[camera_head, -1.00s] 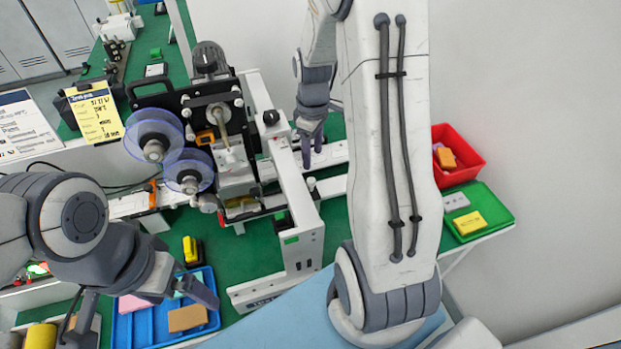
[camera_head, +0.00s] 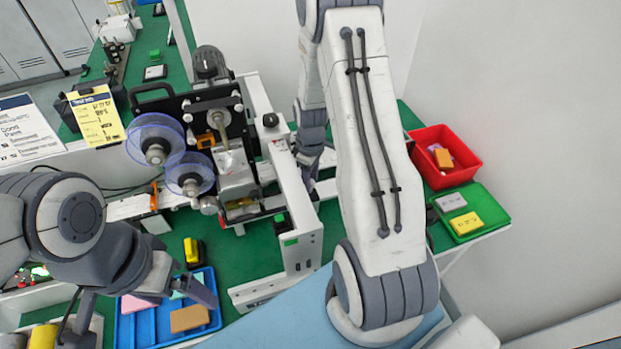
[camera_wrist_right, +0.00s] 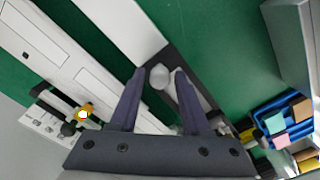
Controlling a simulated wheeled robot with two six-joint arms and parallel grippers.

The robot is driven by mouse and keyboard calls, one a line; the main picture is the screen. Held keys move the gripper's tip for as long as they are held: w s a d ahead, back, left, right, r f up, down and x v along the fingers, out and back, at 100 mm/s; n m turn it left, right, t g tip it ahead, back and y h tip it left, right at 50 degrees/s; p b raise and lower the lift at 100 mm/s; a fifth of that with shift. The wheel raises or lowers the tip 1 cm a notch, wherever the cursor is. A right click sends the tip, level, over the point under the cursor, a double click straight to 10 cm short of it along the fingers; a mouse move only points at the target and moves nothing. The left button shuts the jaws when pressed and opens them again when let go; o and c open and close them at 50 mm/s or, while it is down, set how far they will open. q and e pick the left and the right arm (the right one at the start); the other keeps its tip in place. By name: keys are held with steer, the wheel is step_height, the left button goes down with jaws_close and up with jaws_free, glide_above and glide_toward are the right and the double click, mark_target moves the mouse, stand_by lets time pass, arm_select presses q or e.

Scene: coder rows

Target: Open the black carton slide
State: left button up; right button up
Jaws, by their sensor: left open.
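The coder machine (camera_head: 222,150) stands on the green bench in the head view, with blue reels and a white side beam. I cannot clearly single out the black carton slide. In the right wrist view a dark strip (camera_wrist_right: 195,98) with a pale round knob (camera_wrist_right: 158,77) may be part of it. My right gripper (camera_head: 312,170) is down behind the white beam, partly hidden by my arm. In the right wrist view its fingers (camera_wrist_right: 158,72) are apart, with the knob showing between them; contact cannot be told. My left gripper (camera_head: 140,308) is open and empty above the blue tray.
A blue tray (camera_head: 150,332) with colored blocks lies at front left, and a yellow-and-black item (camera_head: 193,252) stands behind it. A red bin (camera_head: 468,178) and a green tray (camera_head: 492,207) are at the right. The white beam (camera_head: 297,195) stands close to my right gripper.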

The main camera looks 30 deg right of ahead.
jaws_close()
stand_by(1.2)
